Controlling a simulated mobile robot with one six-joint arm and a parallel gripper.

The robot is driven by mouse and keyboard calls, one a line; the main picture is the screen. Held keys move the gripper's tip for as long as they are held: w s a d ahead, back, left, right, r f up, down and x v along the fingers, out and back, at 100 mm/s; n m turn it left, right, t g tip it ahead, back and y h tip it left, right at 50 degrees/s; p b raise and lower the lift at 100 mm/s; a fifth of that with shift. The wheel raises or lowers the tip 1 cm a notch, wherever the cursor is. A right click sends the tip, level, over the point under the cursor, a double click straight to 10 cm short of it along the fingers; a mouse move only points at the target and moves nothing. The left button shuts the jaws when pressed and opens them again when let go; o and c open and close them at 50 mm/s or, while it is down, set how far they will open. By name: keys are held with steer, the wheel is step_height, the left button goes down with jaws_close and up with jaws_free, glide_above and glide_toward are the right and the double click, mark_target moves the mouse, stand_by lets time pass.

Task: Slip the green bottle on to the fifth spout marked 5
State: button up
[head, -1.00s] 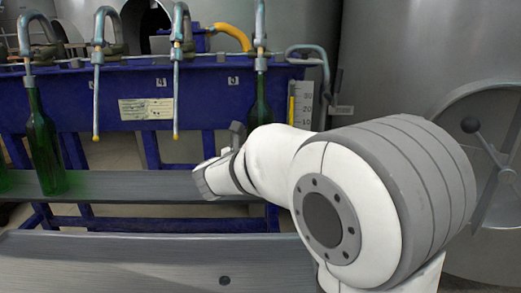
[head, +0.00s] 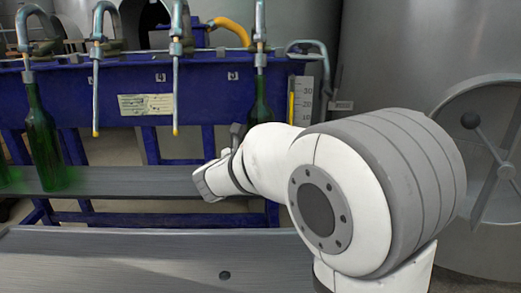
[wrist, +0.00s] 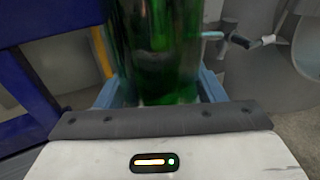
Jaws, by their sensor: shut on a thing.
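My gripper (wrist: 160,94) is shut on the green bottle (wrist: 155,40), with a blue finger on each side of it in the wrist view. In the head view the green bottle (head: 261,98) stands upright behind my arm, and its lower part is hidden. Its neck top meets the fitting of the rightmost spout (head: 260,45). No filling tube shows outside the bottle there, so the tube appears to be inside the neck. A small number tag (head: 233,77) sits left of this spout; its digit is hard to read. My fingertips are hidden in the head view.
Another green bottle (head: 43,140) stands under a spout (head: 27,35) at left. Two spouts (head: 97,70) between hang free with bare tubes. A grey rail (head: 130,182) runs below. A level scale (head: 303,98) stands right of the bottle. Large steel tanks stand behind.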

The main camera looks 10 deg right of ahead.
steer(key=o, duration=1.4)
steer(key=shift+f, duration=0.1)
steer(key=shift+c, duration=0.2)
steer(key=p+v, duration=0.2)
steer(key=v, duration=0.6)
steer(key=s+a+r+n+y+p, duration=0.1)
steer(key=a+r+n+y+p, duration=0.1)
steer(key=r+n+y+p, duration=0.65)
steer(key=s+a+r+n+y+p, duration=0.1)
steer(key=a+r+n+y+p, duration=0.2)
steer(key=r+n+p, duration=0.85)
steer(key=s+d+r+n+g+p, duration=0.2)
steer(key=s+d+n+g+p, duration=0.2)
steer(key=s+n+p, duration=0.5)
steer(key=s+d+r+n+g+p, duration=0.3)
steer(key=s+d+n+g+p, duration=0.2)
steer(key=s+n+p, duration=0.4)
steer(key=s+n+g+h, duration=0.1)
steer(key=s+n, duration=0.3)
steer(key=n, duration=0.1)
steer(key=shift+d+r, duration=0.15)
steer(key=shift+d, duration=0.1)
